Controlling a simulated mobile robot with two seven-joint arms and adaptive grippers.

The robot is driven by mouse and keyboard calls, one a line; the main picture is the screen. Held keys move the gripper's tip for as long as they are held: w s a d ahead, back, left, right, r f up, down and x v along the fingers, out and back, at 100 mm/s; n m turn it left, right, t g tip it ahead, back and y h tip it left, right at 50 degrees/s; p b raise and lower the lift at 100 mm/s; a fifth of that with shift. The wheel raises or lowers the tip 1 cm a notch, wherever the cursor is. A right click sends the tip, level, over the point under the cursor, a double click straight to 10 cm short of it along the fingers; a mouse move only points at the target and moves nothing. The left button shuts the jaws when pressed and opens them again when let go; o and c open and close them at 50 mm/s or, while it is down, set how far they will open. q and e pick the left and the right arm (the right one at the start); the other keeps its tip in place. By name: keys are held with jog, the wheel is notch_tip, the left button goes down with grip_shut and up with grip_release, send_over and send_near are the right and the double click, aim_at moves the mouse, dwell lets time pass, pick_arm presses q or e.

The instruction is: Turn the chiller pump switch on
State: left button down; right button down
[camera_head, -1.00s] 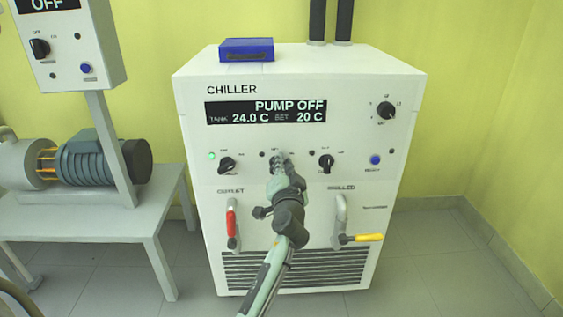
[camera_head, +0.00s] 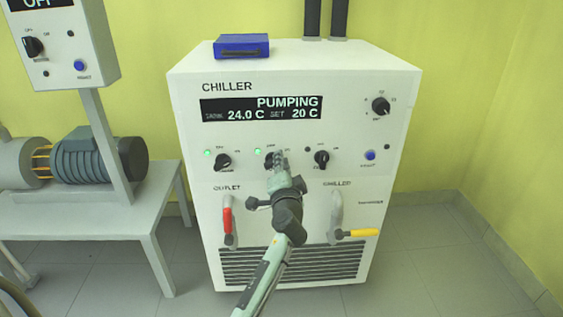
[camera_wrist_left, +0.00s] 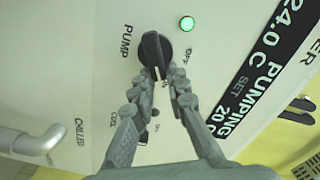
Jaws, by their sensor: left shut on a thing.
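The white chiller (camera_head: 300,185) stands ahead with its display (camera_head: 262,108) reading PUMPING, 24.0 C, SET 20 C. The pump switch is a black rotary knob; in the left wrist view the knob (camera_wrist_left: 155,47) sits under the label PUMP, beside a lit green lamp (camera_wrist_left: 187,23). That lamp also shows green in the head view (camera_head: 258,151). My left gripper (camera_head: 281,160) is at the knob and partly hides it in the head view. In the wrist view its fingertips (camera_wrist_left: 164,77) are shut on the knob's handle. My right gripper is not in view.
Other black knobs (camera_head: 223,162) (camera_head: 321,160) flank the pump switch. A red-handled outlet valve (camera_head: 228,221) and a yellow-handled valve (camera_head: 357,233) stick out below. A blue box (camera_head: 241,46) lies on top. A pump bench (camera_head: 130,215) stands at the left.

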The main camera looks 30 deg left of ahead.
aim_at(280, 119)
pick_arm(q)
jog(key=shift+w+a+r, duration=0.1)
jog(key=shift+a+r, duration=0.05)
jog(key=shift+r, duration=0.15)
jog(key=c, duration=1.5)
grip_release()
jog(key=shift+f, duration=0.15)
notch_tip(280, 119, up, 10)
